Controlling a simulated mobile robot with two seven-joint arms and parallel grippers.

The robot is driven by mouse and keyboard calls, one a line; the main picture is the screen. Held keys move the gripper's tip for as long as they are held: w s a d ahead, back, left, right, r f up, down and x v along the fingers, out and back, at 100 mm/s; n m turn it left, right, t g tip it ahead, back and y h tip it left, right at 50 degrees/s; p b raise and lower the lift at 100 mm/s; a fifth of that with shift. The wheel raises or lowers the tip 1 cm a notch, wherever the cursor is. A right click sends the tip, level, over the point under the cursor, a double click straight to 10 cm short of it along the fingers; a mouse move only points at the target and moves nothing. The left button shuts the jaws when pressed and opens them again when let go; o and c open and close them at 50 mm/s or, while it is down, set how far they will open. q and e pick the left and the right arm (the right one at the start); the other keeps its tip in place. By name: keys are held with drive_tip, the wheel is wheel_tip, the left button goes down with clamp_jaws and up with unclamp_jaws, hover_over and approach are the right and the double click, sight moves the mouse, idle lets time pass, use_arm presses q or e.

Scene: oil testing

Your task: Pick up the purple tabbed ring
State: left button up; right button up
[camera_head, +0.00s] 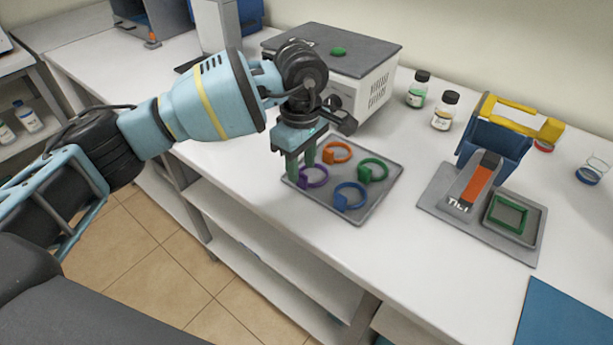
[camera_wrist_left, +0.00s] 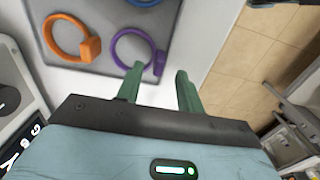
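The purple tabbed ring (camera_head: 317,186) lies flat on the grey tray (camera_head: 362,217), at the tray's left side in the head view. In the left wrist view its purple tab (camera_wrist_left: 159,63) appears between the two green fingertips, with the ring beyond. My left gripper (camera_head: 301,168) is open, pointing down above the ring's tab; it also shows in the left wrist view (camera_wrist_left: 159,75). The fingers hide part of the ring in the head view. I cannot tell how far they are above the tray. My right gripper is not in view.
An orange ring (camera_head: 337,161), a green ring (camera_head: 384,165) and a blue ring (camera_head: 350,208) lie on the same tray. A grey-topped instrument (camera_head: 360,60) stands behind. Two bottles (camera_head: 416,95) (camera_head: 444,115) and a tilted blue-yellow device (camera_head: 490,145) stand to the right.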

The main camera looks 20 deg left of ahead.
use_arm(q)
drive_tip(key=shift+f, duration=1.35)
drive_tip(key=shift+c, duration=0.3)
clamp_jaws()
